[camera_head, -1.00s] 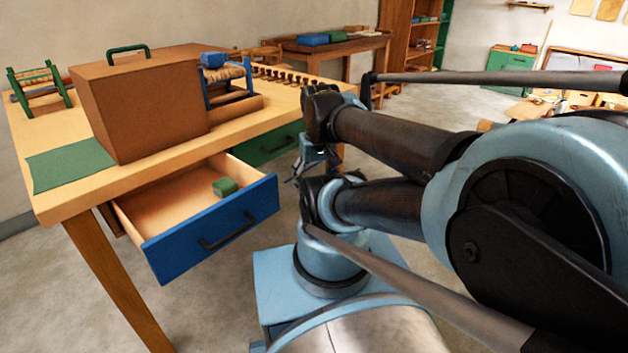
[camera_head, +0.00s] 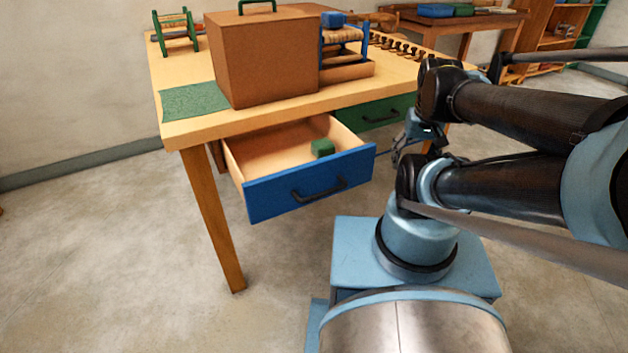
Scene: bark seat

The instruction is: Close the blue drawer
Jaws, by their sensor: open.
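The blue drawer (camera_head: 272,199) is pulled well out from under the front of the wooden table. Its blue front has a dark bar handle (camera_head: 319,190), and its pale inside shows. A small green block (camera_head: 322,148) lies inside the drawer near its front right. My gripper (camera_head: 398,157) is partly in view just right of the drawer front, partly hidden behind my arm. It holds nothing that I can see. Whether it touches the drawer cannot be told.
A closed green drawer (camera_head: 380,117) is right of the blue one. On the wooden table (camera_head: 185,131) stand a brown box (camera_head: 262,62), a small green-framed stool (camera_head: 176,32), a blue-framed stool (camera_head: 343,45) and a green mat (camera_head: 192,101). The floor in front and left is clear.

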